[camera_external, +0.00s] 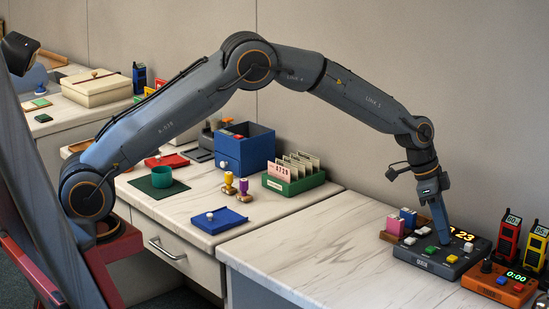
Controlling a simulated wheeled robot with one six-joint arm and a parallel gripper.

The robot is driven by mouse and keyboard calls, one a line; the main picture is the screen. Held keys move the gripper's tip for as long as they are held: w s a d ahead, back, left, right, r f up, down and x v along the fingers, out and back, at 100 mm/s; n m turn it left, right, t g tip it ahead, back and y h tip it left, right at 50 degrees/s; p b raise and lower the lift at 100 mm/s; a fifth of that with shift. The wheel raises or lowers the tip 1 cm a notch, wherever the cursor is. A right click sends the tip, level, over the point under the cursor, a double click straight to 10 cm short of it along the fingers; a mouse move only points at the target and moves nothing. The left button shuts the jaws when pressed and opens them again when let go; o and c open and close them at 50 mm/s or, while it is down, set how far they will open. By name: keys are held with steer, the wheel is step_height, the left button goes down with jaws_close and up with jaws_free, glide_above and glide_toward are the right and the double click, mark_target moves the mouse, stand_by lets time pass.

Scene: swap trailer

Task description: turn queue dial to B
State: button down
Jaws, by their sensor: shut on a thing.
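The dark grey queue console (424,264) sits on the right-hand marble counter, with a lit orange display (463,236), a green button (432,250), a yellow button (452,259) and other small controls. My gripper (445,241) points down onto the console top, just in front of the display. It is shut on a small control there, which fits the queue dial. The fingers hide the dial, so its pointer and setting cannot be read. They also cover part of the display.
An orange timer box (500,284) stands close at the console's right. A brown tray (404,231) with pink and blue blocks stands behind its left side. Red (508,240) and yellow (534,249) handsets stand behind right. The counter left of the console is clear.

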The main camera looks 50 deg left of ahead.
steer(key=shift+m+g+b, duration=0.3)
steer(key=shift+m+b, duration=0.3)
steer(key=shift+m, duration=0.1)
steer(key=c, duration=1.5)
jaws_free()
steer(key=shift+c, duration=0.2)
steer(key=v, duration=0.7)
steer(key=shift+a+r+b, duration=0.2)
steer(key=shift+r+b, duration=0.15)
steer(key=shift+b, duration=0.05)
